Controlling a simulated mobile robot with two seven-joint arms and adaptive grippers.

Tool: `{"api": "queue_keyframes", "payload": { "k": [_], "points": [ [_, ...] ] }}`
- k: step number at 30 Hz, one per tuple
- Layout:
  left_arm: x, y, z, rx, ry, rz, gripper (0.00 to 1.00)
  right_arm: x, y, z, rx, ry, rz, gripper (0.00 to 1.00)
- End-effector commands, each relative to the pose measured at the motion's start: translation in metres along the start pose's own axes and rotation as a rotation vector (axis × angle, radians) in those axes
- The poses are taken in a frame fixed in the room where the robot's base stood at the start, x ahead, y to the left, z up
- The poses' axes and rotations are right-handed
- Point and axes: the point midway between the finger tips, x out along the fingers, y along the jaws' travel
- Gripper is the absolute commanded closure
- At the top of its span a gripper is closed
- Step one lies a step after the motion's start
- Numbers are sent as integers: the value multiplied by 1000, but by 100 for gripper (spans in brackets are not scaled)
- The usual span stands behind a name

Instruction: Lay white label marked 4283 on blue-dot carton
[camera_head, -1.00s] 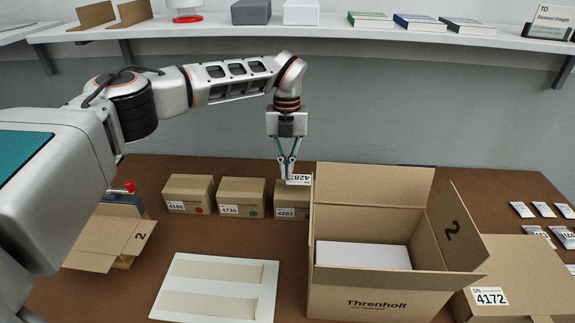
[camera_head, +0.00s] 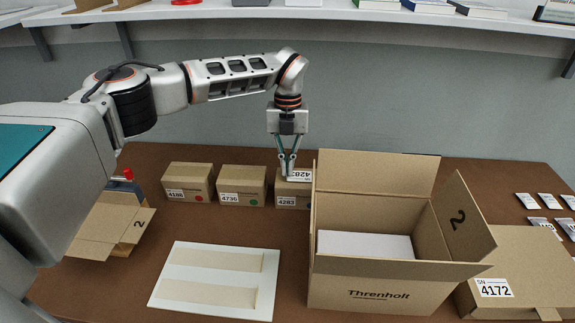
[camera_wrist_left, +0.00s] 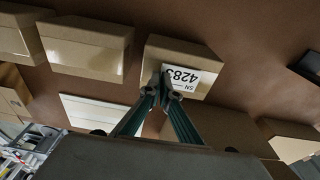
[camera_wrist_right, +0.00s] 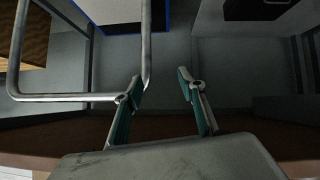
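The white label marked 4283 (camera_head: 300,175) is at the fingertips of my left gripper (camera_head: 288,173). It lies over the top of the carton (camera_head: 294,189) whose front tag reads 4283. In the left wrist view the label (camera_wrist_left: 190,77) appears flat over the carton top (camera_wrist_left: 155,58), with the nearly closed fingertips (camera_wrist_left: 164,90) at its edge. Whether it touches the carton is hard to tell. That carton's right front, where a dot would be, is hidden by the open box, so no blue dot shows. My right gripper (camera_wrist_right: 159,82) is open and empty, away from the table view.
Cartons with a red dot (camera_head: 188,180) and a green dot (camera_head: 242,184) stand to the left. The open Threnholt box (camera_head: 378,295) stands close at the right. A white board (camera_head: 257,252) lies in front. A closed 4172 carton (camera_head: 535,268) and several packets are farther right.

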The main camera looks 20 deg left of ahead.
Motion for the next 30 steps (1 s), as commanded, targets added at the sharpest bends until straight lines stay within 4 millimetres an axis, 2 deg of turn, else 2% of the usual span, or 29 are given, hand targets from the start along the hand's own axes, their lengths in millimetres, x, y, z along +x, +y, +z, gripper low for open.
{"api": "queue_keyframes", "payload": {
  "k": [25, 27, 28, 30],
  "points": [
    [4, 0, 0, 0, 1, 0, 100, -1, 1, -4, -1, 5, 1, 60],
    [4, 0, 0, 0, 1, 0, 81, -1, 1, -4, -1, 5, 1, 60],
    [4, 0, 0, 0, 1, 0, 76, -1, 1, -4, -1, 5, 1, 60],
    [4, 0, 0, 0, 1, 0, 76, -1, 1, -4, -1, 5, 1, 60]
  ]
}}
